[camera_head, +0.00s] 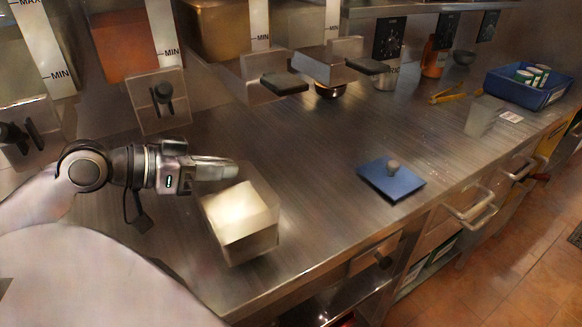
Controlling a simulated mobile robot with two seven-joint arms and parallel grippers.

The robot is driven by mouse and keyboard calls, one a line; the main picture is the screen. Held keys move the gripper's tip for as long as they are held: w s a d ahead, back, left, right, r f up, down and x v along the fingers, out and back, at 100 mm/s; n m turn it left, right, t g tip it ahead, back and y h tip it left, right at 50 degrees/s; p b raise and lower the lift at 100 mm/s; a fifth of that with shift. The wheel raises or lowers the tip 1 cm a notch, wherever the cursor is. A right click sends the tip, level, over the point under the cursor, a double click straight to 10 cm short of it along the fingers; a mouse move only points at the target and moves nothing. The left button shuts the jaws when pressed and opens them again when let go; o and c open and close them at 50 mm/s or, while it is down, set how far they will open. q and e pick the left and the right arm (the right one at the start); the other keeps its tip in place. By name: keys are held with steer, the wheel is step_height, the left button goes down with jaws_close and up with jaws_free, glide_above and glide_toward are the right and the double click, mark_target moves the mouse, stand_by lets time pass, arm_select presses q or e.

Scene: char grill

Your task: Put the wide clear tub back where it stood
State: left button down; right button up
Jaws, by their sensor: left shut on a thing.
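The wide clear tub (262,216), see-through with something pale in it, is at the front left of the steel counter (310,150). My left gripper (228,170) reaches in from the left and is shut on the tub at its far upper rim. I cannot tell whether the tub's base touches the counter. The fingertips are partly blurred against the rim. My right gripper is not in view.
A blue lid with a grey knob (405,183) lies near the counter's front edge. A smaller clear container (483,115) and a blue crate (527,97) stand at the right. Yellow tongs (447,94) lie behind. Dispensers with levers (160,95) line the back left. The middle counter is clear.

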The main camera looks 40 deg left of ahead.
arm_select(q)
steer(key=w+d, duration=0.5)
steer(key=w, duration=0.7)
steer(key=shift+d, duration=0.2)
steer(key=shift+f, duration=1.65)
steer(key=c, duration=1.3)
jaws_free()
steer(key=shift+f, duration=0.1)
steer(key=shift+o, duration=0.2)
steer(key=shift+s, duration=0.1)
